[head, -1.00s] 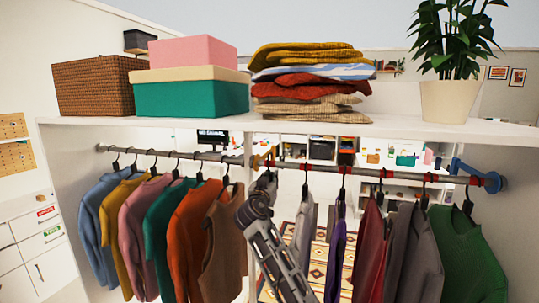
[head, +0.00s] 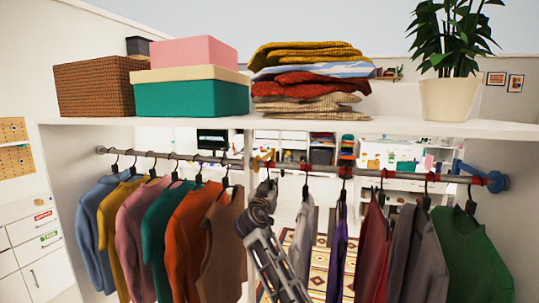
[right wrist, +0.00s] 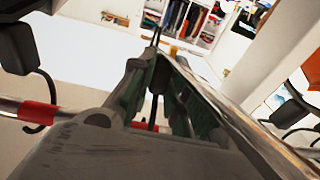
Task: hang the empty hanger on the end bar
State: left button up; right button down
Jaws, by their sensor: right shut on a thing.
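My right gripper (head: 262,200) is at the left end of the right-hand rail (head: 325,174), just below it and right of the brown garment. It is shut on a thin dark thing (right wrist: 153,105), seen between the fingers in the right wrist view. This looks like part of the hanger, but its full shape is hidden. In the head view, whether its hook touches the rail is too small to tell. The right-hand rail has red bands and a blue fitting (head: 492,181) at its right end. I cannot tell which part is the end bar. My left gripper is not in view.
Several garments hang on the left rail (head: 140,152). A grey garment (head: 304,240) hangs close to the right of my gripper, with purple, red and green (head: 470,250) ones beyond. The shelf (head: 400,127) above holds boxes, folded clothes and a plant.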

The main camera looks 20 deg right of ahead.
jog(key=c, duration=1.3)
grip_release()
jog(key=shift+f, duration=0.1)
jog(key=shift+v, duration=6)
jog(key=shift+a, duration=0.1)
